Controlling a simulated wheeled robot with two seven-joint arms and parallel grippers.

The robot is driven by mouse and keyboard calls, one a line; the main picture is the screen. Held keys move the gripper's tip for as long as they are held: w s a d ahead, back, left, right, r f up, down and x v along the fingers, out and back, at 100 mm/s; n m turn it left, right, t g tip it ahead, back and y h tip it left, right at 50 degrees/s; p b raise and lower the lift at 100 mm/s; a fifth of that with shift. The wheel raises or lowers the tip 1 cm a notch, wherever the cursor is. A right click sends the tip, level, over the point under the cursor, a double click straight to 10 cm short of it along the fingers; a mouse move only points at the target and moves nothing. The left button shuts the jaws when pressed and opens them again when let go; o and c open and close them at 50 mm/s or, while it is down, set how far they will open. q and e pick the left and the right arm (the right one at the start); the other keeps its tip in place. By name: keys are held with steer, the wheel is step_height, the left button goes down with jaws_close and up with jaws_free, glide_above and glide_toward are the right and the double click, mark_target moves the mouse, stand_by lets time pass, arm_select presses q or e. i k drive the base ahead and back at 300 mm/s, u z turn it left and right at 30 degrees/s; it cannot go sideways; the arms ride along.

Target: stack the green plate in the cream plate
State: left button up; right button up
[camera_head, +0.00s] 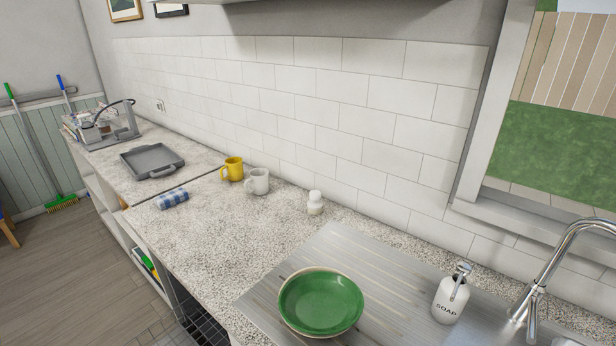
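The green plate (320,302) is round, shallow and glossy, and lies on the metal draining board at the bottom middle of the head view. Neither of my grippers is in view.
The ribbed draining board (385,280) has free room around the plates. A soap bottle (449,298) and tap (545,270) stand at the right. A white shaker (314,203), white mug (257,182), yellow mug (232,169), blue cloth roll (173,199) and grey tray (152,160) are farther back.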

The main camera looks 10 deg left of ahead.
mark_target(320, 303)
steer(key=k, duration=0.5)
steer(key=u, duration=1.85)
steer(key=k, duration=1)
steer(key=z, duration=2)
steer(key=i, duration=0.5)
steer(key=u, duration=0.05)
